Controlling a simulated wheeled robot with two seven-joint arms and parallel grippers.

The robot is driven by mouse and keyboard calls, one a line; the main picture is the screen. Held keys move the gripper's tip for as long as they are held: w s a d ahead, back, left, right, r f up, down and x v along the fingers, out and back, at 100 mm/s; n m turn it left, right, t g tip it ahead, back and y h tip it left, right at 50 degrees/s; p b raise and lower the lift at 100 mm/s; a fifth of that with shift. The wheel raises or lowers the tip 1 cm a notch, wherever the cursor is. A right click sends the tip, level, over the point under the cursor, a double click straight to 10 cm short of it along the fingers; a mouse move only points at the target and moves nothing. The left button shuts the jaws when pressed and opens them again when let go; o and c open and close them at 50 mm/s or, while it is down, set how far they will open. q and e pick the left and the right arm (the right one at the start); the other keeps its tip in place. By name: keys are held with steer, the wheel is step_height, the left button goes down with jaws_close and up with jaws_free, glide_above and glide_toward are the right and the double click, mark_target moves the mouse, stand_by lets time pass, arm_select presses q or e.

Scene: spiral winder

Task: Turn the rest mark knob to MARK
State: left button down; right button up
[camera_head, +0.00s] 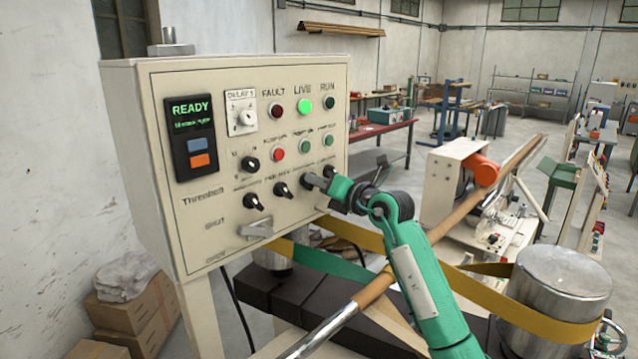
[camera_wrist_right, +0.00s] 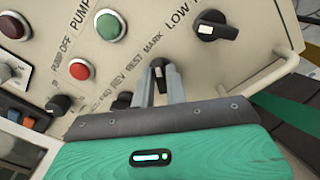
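The cream control panel (camera_head: 215,215) stands at the left in the head view. The rest mark knob (camera_wrist_right: 158,64) is small and black, under the words REST and MARK in the right wrist view. My right gripper (camera_wrist_right: 160,78) has a grey finger on each side of this knob, with no clear gap between fingers and knob. In the head view my right gripper (camera_head: 318,181) is at the panel's lower right and partly covers the knob. Which word the knob points to is hard to tell. My left gripper is not in view.
Other black knobs (camera_head: 282,189) sit close to the left, and a LOW knob (camera_wrist_right: 214,32) shows at the right in the wrist view. A green button (camera_wrist_right: 110,26) and red button (camera_wrist_right: 80,69) are near. A handle (camera_wrist_right: 285,64) sticks out at the panel's edge.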

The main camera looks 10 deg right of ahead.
steer(key=o, duration=0.3)
steer(key=v, duration=1.3)
steer(key=shift+s+d, duration=0.2)
steer(key=shift+s, duration=0.15)
